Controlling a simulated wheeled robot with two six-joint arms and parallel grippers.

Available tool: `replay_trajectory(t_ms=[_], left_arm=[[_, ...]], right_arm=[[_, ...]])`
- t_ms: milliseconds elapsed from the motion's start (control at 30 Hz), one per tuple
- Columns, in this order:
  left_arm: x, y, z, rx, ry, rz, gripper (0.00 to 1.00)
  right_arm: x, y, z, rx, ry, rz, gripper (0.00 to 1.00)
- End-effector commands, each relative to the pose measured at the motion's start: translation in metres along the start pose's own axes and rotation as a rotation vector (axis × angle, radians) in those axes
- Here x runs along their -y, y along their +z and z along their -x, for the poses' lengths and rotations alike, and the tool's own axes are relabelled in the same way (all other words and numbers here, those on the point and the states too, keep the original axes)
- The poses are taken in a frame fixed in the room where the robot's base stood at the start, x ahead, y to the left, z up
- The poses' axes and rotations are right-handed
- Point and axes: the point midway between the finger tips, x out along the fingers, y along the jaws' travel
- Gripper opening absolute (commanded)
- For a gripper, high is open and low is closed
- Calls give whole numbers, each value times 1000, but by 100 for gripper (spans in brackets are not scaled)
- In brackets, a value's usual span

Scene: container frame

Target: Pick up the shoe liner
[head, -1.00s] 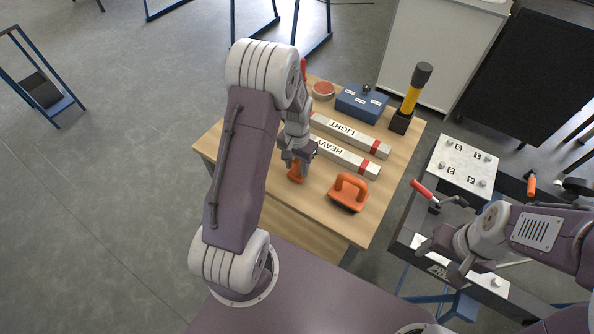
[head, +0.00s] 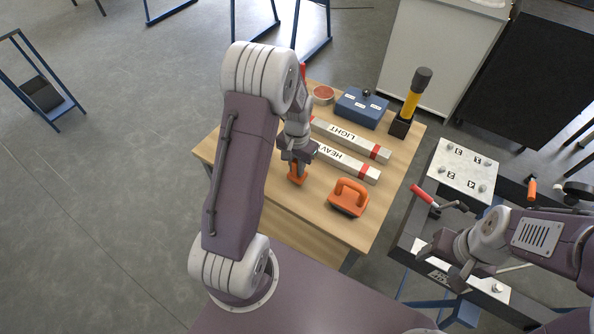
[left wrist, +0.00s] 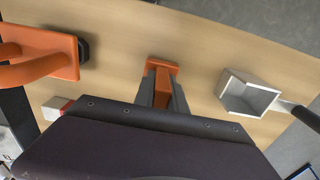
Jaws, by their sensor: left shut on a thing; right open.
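My right gripper (head: 444,259) is open and empty, over the dark frame at the right.
On the wooden table (head: 240,165) are an orange handled block (head: 348,197), HEAVY (head: 347,162) and LIGHT (head: 350,138) bars, a blue box (head: 362,107) and a yellow-black cylinder (head: 412,97). In the wrist view a pale scoop-like thing (left wrist: 247,95) is right of the gripper.

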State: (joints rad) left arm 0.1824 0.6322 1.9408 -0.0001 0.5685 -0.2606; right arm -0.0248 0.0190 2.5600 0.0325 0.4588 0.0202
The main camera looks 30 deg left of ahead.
Motion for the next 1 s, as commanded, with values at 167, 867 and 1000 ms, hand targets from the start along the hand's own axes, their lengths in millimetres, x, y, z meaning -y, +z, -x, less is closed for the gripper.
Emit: replay_trajectory(t_ms=[167, 867, 1000], left_arm=[[-6, -21, 30, -5, -1, -3, 0], [-37, -111, 87, 0, 0, 1, 0], [-38, -110, 87, 0, 0, 8, 0]], right_arm=[[0, 0, 2, 0, 0, 0, 60], [0, -1, 8, 0, 0, 0, 60], [0, -1, 8, 0, 0, 0, 60]])
